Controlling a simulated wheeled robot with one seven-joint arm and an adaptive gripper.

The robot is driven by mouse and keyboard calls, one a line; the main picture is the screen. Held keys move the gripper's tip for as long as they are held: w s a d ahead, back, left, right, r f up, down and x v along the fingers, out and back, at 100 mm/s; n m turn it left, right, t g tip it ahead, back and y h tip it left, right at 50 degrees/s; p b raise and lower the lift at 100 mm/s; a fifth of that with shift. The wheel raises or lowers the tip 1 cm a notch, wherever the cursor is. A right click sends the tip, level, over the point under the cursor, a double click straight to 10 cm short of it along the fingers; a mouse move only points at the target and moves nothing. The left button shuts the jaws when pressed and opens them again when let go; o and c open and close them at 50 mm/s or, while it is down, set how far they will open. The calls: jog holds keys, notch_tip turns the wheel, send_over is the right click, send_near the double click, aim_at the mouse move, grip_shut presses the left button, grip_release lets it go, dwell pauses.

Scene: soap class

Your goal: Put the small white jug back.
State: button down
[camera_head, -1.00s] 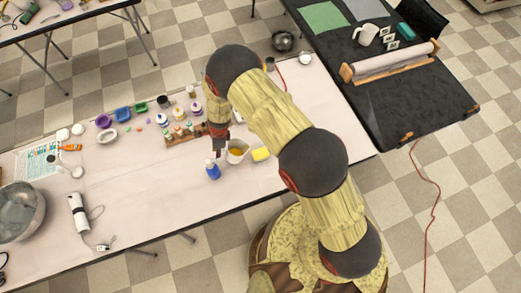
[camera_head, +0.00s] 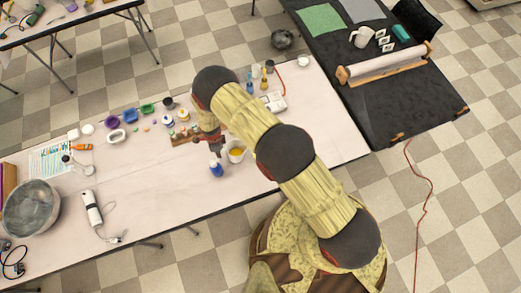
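A small white jug (camera_head: 237,153) with yellow contents stands upright on the long pale table (camera_head: 150,195), right of a blue bottle (camera_head: 216,169). My gripper (camera_head: 216,153) points down just left of the jug, close to its rim. Its fingers are small and dark here. I cannot tell whether they touch the jug or are open or shut. Another white jug or mug (camera_head: 361,37) stands on the black table (camera_head: 400,98) at upper right.
A rack of small bottles (camera_head: 184,138) lies just behind my gripper. Coloured bowls stand further left. A metal bowl (camera_head: 31,208) and a white hand tool (camera_head: 92,208) are at the left. The table front between tool and blue bottle is clear.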

jog(key=shift+a+f+h+b, duration=0.3)
jog(key=shift+f+h+b, duration=0.1)
jog(key=shift+f+b, duration=0.1)
jog(key=shift+f, duration=0.1)
